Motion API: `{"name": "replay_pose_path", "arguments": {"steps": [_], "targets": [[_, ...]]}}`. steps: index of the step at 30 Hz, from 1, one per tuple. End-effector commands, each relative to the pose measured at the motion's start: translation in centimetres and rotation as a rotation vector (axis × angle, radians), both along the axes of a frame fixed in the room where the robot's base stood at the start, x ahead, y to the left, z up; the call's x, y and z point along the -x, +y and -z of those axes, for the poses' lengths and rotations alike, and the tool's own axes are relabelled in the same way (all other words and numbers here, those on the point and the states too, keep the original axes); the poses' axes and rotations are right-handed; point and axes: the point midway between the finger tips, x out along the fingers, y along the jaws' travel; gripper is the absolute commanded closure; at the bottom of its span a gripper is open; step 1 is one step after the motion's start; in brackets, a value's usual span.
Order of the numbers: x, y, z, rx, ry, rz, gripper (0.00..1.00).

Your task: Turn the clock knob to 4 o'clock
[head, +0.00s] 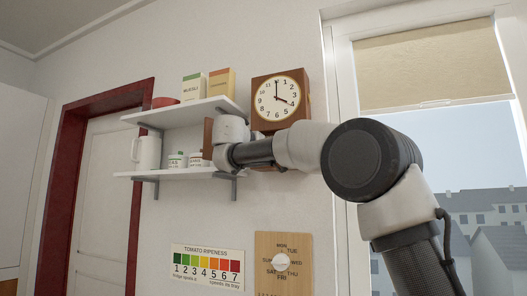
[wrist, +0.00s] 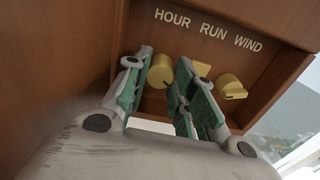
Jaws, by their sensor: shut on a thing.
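The wooden clock (head: 309,82) hangs on the wall. In the head view its white face shows one hand pointing up at 12 and the other at about 4. The wrist view shows the clock's underside (wrist: 228,52), lettered HOUR, RUN, WIND. The round brass hour knob (wrist: 160,70) is at the left of the row. My gripper (wrist: 163,73) is shut on this knob, with one green-padded finger on each side. In the head view my arm covers the bottom of the clock and hides the fingers and knobs.
A brass run lever (wrist: 203,68) and wind knob (wrist: 232,87) sit close to the right finger. White shelves (head: 190,108) with boxes and jars are at the left. A window (head: 430,75) is at the right. A weekday dial board (head: 299,250) and ripeness chart (head: 207,262) hang below.

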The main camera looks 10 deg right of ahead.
Motion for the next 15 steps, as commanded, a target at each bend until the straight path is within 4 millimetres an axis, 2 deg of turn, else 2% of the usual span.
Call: {"name": "replay_pose_path", "arguments": {"steps": [15], "targets": [[-0.08,0.05,0.27,0.024,0.023,0.0,0.99]]}}
